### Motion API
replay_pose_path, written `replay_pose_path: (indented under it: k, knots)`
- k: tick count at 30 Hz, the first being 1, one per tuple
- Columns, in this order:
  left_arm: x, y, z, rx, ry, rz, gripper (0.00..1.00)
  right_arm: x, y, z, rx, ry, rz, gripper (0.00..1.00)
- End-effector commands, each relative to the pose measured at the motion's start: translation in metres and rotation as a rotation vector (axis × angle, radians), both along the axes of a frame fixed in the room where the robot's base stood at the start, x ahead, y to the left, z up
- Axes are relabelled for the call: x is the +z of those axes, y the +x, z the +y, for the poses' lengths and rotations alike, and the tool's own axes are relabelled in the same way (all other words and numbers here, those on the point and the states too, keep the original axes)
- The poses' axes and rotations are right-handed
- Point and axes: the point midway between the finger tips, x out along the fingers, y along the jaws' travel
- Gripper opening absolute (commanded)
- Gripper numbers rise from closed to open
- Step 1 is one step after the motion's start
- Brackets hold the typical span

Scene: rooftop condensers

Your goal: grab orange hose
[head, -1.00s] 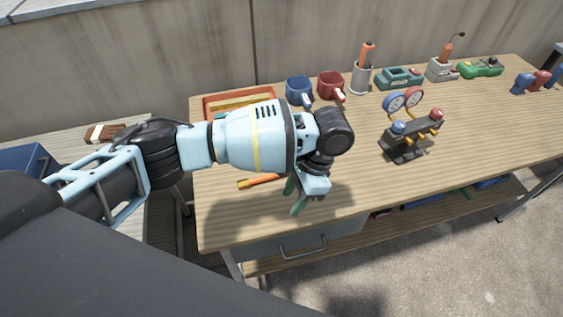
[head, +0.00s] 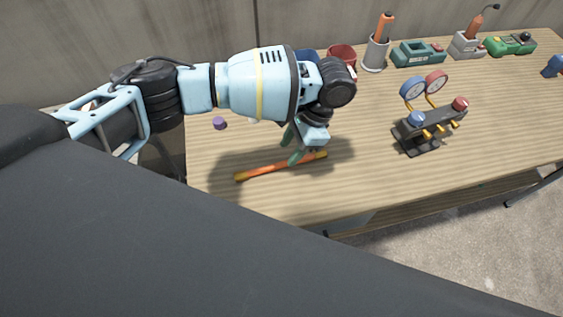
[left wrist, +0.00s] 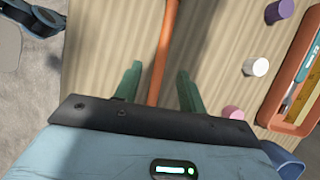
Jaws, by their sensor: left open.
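The orange hose (head: 272,169) lies on the wooden table, a thin straight orange piece with yellowish ends. My left gripper (head: 294,146) is above the hose, near its right part, and hides a little of it. In the left wrist view the hose (left wrist: 165,50) runs between the two green fingers of the left gripper (left wrist: 157,85), which are apart with a gap on each side. Whether the fingertips reach down to the hose's height I cannot tell. My right gripper is not in view.
A gauge manifold (head: 432,130) stands to the right on the table (head: 370,180). Cups, a holder and tools line the back. In the left wrist view, small cylinders (left wrist: 256,67) and an orange tray (left wrist: 281,124) lie to the right.

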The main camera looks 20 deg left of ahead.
Motion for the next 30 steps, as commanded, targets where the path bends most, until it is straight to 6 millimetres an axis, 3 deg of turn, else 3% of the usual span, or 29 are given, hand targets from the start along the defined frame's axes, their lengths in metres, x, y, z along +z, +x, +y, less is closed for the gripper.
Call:
replay_pose_path:
  k: [5, 15, 25, 30]
  knots:
    - [-0.004, -0.001, 0.001, 0.000, 0.001, 0.000, 0.40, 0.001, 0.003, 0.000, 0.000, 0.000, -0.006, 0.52]
    - [-0.046, -0.007, 0.013, 0.000, 0.002, 0.001, 0.40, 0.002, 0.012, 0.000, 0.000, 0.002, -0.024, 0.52]
    - [-0.051, -0.009, 0.014, 0.001, 0.000, 0.000, 0.40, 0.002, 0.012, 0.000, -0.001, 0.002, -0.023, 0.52]
    - [-0.051, -0.009, 0.014, 0.001, 0.000, 0.000, 0.18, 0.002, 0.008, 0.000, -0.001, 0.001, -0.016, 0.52]
